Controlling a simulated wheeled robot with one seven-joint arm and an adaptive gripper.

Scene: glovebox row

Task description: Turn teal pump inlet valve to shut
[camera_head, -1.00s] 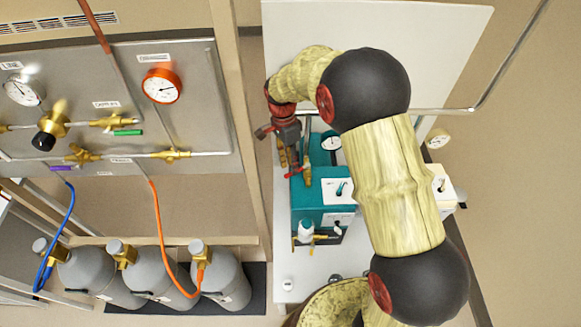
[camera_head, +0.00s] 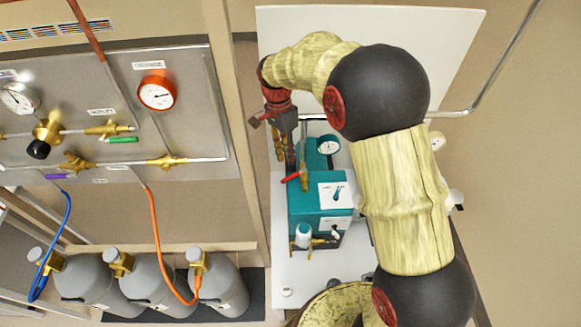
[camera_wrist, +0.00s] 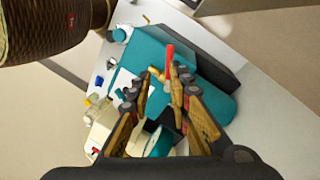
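The teal pump (camera_head: 306,208) stands on the white bench. Its inlet valve has a brass body (camera_head: 304,178) and a red lever (camera_head: 291,177), which points left and slightly down in the head view. My gripper (camera_head: 288,158) is low over the pump's left side, close to the valve. In the wrist view my gripper (camera_wrist: 166,80) has its two gold-padded fingers apart. The red lever (camera_wrist: 169,56) shows just beyond the fingertips, near the right finger. I cannot tell whether a finger touches it.
A pressure gauge (camera_head: 329,144) stands on the pump's far side. Grey gas cylinders (camera_head: 222,287) and a gauge panel (camera_head: 190,120) are at left. The white bench (camera_head: 290,268) has some free room in front.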

